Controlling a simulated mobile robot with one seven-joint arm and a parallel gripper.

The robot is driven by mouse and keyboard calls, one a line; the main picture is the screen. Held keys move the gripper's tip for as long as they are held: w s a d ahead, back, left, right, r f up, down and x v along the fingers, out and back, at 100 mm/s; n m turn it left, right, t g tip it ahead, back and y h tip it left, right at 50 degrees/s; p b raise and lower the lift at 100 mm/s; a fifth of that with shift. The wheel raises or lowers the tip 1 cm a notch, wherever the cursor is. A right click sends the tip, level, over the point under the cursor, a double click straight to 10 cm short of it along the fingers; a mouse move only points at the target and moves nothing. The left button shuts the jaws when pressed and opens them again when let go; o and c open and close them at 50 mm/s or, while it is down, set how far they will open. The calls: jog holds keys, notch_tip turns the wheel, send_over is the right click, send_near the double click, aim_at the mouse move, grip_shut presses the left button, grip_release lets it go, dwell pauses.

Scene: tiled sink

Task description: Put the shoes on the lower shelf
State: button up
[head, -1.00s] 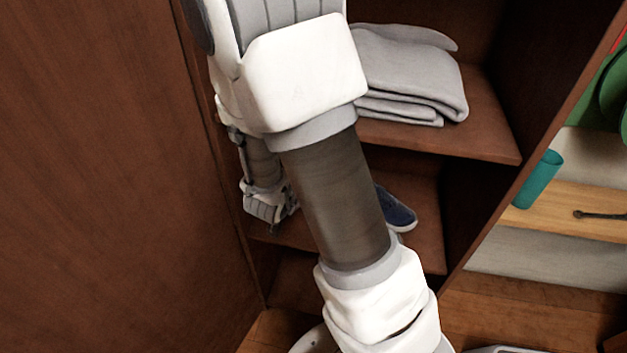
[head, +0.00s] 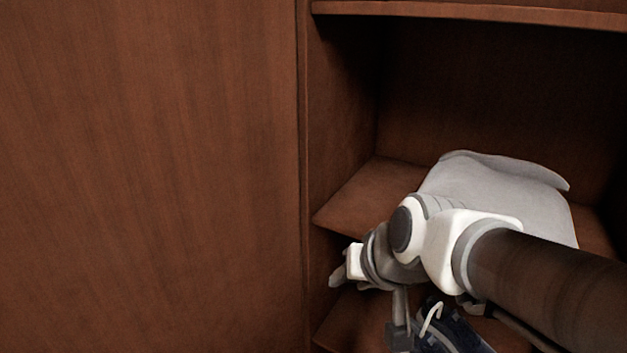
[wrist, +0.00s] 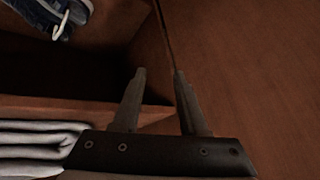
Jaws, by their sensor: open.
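A dark blue shoe (head: 457,335) with a pale lace shows at the bottom of the head view, on the lower shelf (head: 345,318), partly hidden by my arm. A shoe also shows at the top left of the wrist view (wrist: 40,14), cut off by the frame. Only one shoe can be made out in each current view. My gripper (wrist: 159,72) is open, with nothing between its fingers. It is apart from the shoe, near the cabinet's side wall and a shelf's front edge. In the head view it is at the left of the shelf opening.
Folded grey cloth (head: 490,185) lies on the shelf above (head: 365,195) and shows at lower left in the wrist view (wrist: 35,140). A large brown wooden panel (head: 150,180) fills the left. A higher shelf edge (head: 470,12) crosses the top.

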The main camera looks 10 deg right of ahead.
jog(key=s+d+r+n+g+h, duration=0.1)
jog(key=s+d+r, duration=0.1)
jog(key=s, duration=0.6)
jog(key=shift+d+r+h, duration=0.2)
jog(key=shift+d+h, duration=0.2)
jog(key=shift+d, duration=0.4)
notch_tip(320, 180, up, 19)
jog(key=p, duration=1.9)
